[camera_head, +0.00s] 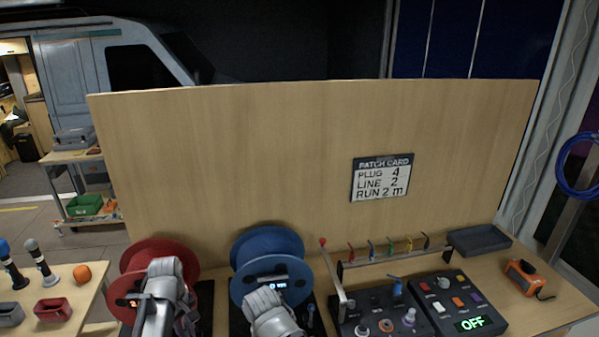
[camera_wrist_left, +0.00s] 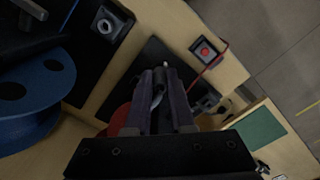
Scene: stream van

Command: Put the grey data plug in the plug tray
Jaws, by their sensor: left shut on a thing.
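My left gripper (camera_wrist_left: 160,80) is shut on a small grey piece (camera_wrist_left: 157,95), mostly hidden between its dark fingers in the left wrist view. It looks like the grey data plug, but its shape is hard to make out. In the head view my left arm is in front of the red reel, and what the gripper holds cannot be made out there. A dark shallow tray (camera_head: 478,240), likely the plug tray, lies at the back right of the bench and looks empty. My right arm shows in front of the blue reel; its fingers are out of view.
The red reel (camera_head: 150,270) and blue reel (camera_head: 268,262) stand at the bench's left. A rack of coloured leads (camera_head: 388,248), control boxes (camera_head: 455,302) and an orange device (camera_head: 527,278) stand to the right. A wooden panel (camera_head: 250,160) rises behind.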

